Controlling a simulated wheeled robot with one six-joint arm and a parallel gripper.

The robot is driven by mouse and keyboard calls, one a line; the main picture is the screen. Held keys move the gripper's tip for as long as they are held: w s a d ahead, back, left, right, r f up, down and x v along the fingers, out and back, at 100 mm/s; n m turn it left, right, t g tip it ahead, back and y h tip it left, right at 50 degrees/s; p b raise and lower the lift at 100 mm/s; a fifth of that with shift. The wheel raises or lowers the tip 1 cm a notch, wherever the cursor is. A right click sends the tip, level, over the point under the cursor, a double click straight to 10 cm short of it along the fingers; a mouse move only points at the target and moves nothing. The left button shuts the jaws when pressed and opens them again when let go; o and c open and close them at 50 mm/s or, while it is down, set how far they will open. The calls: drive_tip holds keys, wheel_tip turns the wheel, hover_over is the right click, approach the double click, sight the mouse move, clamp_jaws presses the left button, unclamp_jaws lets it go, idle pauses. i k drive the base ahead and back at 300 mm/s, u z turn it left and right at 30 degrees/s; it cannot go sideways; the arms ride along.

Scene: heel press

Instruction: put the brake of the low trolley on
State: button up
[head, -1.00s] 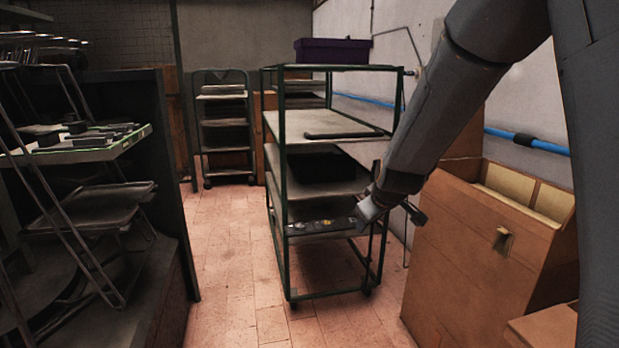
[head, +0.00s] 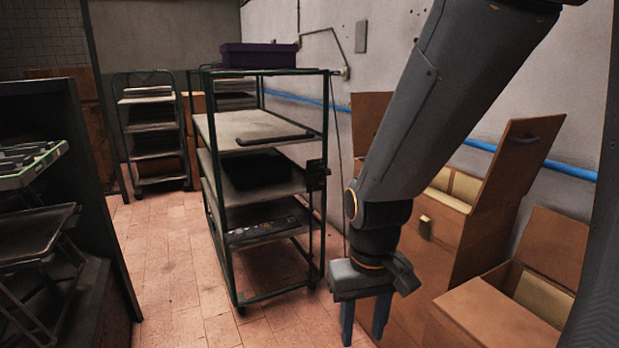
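A green-framed shelf trolley (head: 228,128) stands upright on the floor left of my arm. A dark castor (head: 240,308) shows at its near left foot, but I cannot make out a brake pedal. A second shelf trolley (head: 150,127) stands farther back at the left, and part of a third (head: 236,84) shows behind the near one. I cannot tell which is the low trolley. My gripper (head: 364,320) points down at the near right of the near trolley. Its two blue fingers are apart, with nothing seen between them; it appears clear of the trolley.
A purple crate (head: 259,57) is on the near trolley's top. Brown open boxes (head: 490,315) stand close at the right along the wall. A dark rack (head: 75,180) with trays is at the left. The tiled floor (head: 170,255) between rack and trolley is clear.

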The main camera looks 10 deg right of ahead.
sight(325, 173)
drive_tip(key=u, duration=0.2)
drive_tip(key=i, duration=1.95)
drive_tip(key=u, duration=0.1)
